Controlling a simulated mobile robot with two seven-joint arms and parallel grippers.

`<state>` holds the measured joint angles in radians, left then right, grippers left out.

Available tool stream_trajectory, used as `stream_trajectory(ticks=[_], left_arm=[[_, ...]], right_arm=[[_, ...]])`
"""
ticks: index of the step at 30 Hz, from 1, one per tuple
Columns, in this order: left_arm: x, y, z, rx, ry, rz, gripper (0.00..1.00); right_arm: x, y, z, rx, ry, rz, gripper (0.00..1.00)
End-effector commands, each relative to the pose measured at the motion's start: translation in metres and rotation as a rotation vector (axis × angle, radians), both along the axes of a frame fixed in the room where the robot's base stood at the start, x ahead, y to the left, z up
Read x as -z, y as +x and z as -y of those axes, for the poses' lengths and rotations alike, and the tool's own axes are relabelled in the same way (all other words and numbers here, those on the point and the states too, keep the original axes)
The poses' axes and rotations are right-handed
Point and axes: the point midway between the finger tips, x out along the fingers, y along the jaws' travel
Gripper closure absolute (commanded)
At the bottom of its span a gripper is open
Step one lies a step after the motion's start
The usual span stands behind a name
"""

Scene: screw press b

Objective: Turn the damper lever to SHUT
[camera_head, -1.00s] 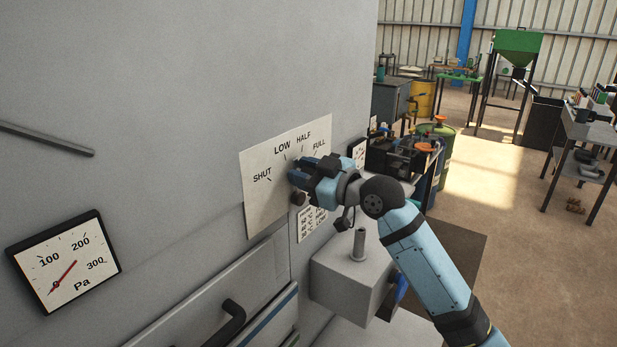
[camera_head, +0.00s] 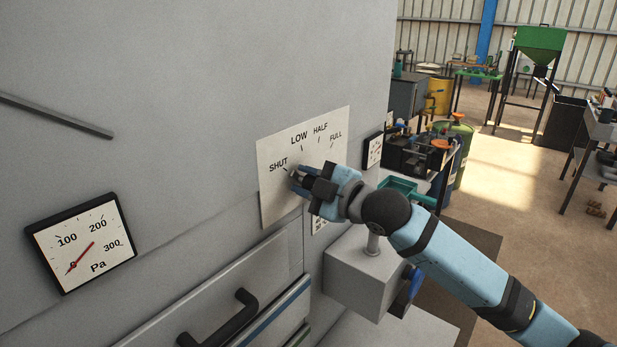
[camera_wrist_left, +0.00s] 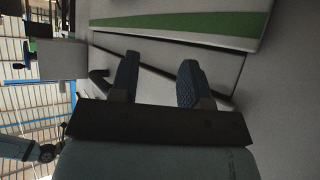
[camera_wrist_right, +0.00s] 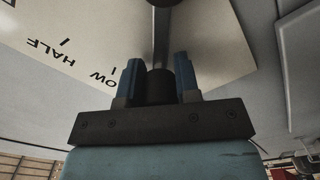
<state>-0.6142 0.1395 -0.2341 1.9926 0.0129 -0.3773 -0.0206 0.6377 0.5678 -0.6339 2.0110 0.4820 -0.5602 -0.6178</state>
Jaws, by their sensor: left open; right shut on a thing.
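The pale damper plate (camera_head: 275,205) on the grey cabinet wall carries the marks SHUT, LOW, HALF and FULL. My right gripper (camera_head: 297,180) is in front of the plate's left part, just below and right of the SHUT mark. In the right wrist view the damper lever (camera_wrist_right: 161,42) is a dark rod running from a round hub at the top edge. Its thick dark end sits between the blue fingers of my right gripper (camera_wrist_right: 157,78), which is shut on it. In the head view the gripper mostly hides the lever. My left gripper (camera_wrist_left: 157,75) is open and empty, seen only in the left wrist view.
A pressure gauge (camera_head: 82,243) in Pa, its red needle near 0, is on the wall at left. A drawer with a dark handle (camera_head: 222,320) is below. A grey box with a post (camera_head: 368,278) stands under my right arm. Open floor lies at right.

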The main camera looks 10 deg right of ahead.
Motion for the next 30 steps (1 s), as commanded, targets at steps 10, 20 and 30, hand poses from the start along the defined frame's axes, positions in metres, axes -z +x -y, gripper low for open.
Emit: stream_trajectory(ticks=[10, 20, 30], left_arm=[[-0.0001, 0.0000, 0.0002, 0.000, 0.000, 0.000, 0.57], [-0.0002, 0.0000, 0.0004, 0.001, -0.001, 0.000, 0.57], [0.0011, 0.0002, 0.0006, 0.001, -0.001, 0.002, 0.57]], right_arm=[[0.0016, -0.0008, -0.0012, -0.001, -0.015, 0.011, 1.00], [0.0016, -0.0008, -0.0012, -0.001, -0.015, 0.010, 0.44], [0.0017, -0.0064, 0.0041, 0.000, -0.014, 0.011, 0.44]])
